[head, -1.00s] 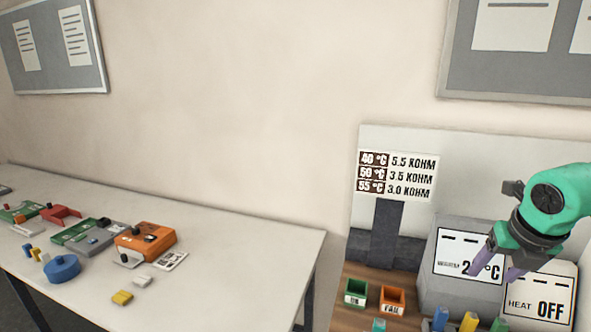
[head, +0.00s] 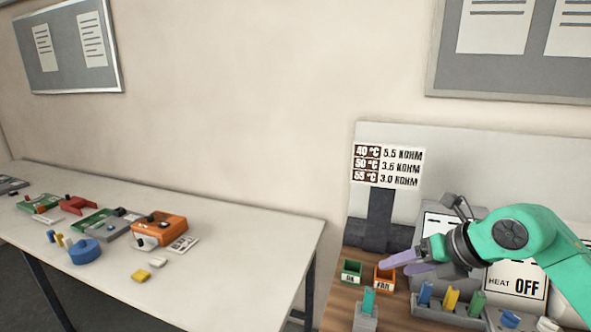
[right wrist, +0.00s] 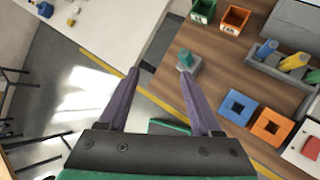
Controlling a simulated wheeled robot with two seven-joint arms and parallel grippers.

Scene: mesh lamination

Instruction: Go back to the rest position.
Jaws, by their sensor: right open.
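My right gripper (head: 397,265) reaches in from the right over the wooden bench in the head view. Its two purple fingers are apart and point left, with the orange bin close by in the picture. In the right wrist view the fingers of my right gripper (right wrist: 158,82) are spread with nothing between them. Past the fingertips a grey block with a teal piece (right wrist: 187,62) stands on the bench. My left gripper is in neither current view.
The wooden bench (right wrist: 215,62) holds a green bin (head: 351,271), an orange bin (head: 384,281), a rack of coloured pieces (head: 420,309) and a heat display reading OFF (head: 515,285). A white table (head: 230,270) with several devices stands left, apart from the bench.

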